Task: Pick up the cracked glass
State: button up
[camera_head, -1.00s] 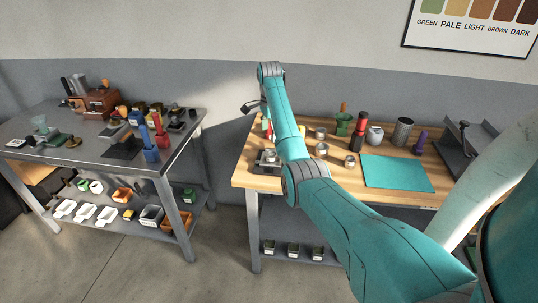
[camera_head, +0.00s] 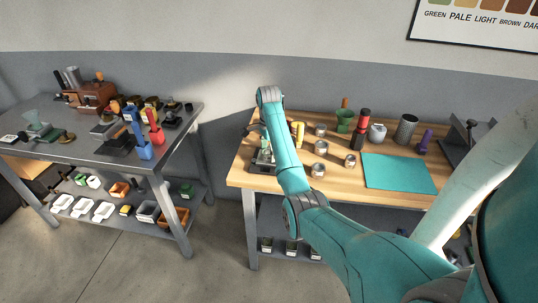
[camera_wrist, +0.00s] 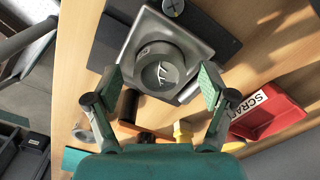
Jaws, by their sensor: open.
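In the wrist view, a round, dark grey, see-through-looking cup (camera_wrist: 160,72) with white crack-like marks sits on a square metal device (camera_wrist: 188,42). It may be the cracked glass, but I cannot tell for sure. My gripper (camera_wrist: 158,88) is open, with one green-padded finger on each side of the cup and nothing held. In the head view, the metal device (camera_head: 262,161) stands at the left end of the wooden table. My gripper is there too, largely hidden behind my arm, and the cup is not clear.
A red tray (camera_wrist: 268,108) with a partly readable label lies right of the device in the wrist view. A yellow item (camera_wrist: 183,132) is near my gripper. Several metal tins (camera_head: 320,148) and a teal mat (camera_head: 398,172) share the wooden table (camera_head: 340,187). A grey table (camera_head: 75,150) stands left.

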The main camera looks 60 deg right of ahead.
jog(key=c, duration=1.3)
